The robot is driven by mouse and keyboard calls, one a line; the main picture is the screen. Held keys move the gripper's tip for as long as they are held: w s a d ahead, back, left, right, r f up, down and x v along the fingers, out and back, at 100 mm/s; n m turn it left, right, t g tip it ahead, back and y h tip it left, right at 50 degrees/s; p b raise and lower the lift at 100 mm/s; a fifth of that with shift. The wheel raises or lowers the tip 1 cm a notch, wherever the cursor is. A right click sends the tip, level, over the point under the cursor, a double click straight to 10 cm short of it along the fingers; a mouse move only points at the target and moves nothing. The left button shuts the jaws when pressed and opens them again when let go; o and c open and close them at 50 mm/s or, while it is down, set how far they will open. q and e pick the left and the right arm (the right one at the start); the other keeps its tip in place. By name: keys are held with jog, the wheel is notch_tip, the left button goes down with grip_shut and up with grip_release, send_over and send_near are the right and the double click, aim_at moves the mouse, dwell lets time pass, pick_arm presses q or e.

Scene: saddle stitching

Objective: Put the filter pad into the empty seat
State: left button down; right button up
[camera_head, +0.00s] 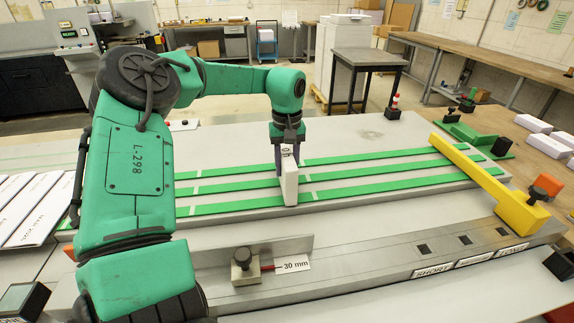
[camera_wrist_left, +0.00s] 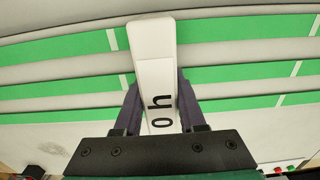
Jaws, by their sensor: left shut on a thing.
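My left gripper (camera_head: 288,140) is shut on a white upright block (camera_head: 290,182) with dark lettering. The block stands over the green-striped bed (camera_head: 372,182); I cannot tell whether its lower end touches it. In the left wrist view the block (camera_wrist_left: 152,45) sits between both fingers (camera_wrist_left: 157,108) and reaches out beyond them. I see nothing clearly recognisable as a filter pad apart from this block. Small dark square recesses (camera_head: 465,240) lie in the grey front rail near labels, one reading SHORT; I cannot tell which seat is meant. My right gripper is not in view.
A yellow bar (camera_head: 485,183) lies across the bed's right side. A small block with a knob (camera_head: 245,267) and a "30 mm" tag (camera_head: 294,264) stand on the front rail. White printed sheets (camera_head: 35,210) lie at the left. The striped bed right of the gripper is clear.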

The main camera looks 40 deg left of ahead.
pick_arm(q)
jog(key=shift+s+d+f, duration=0.1)
jog(key=shift+c, duration=2.4)
grip_release()
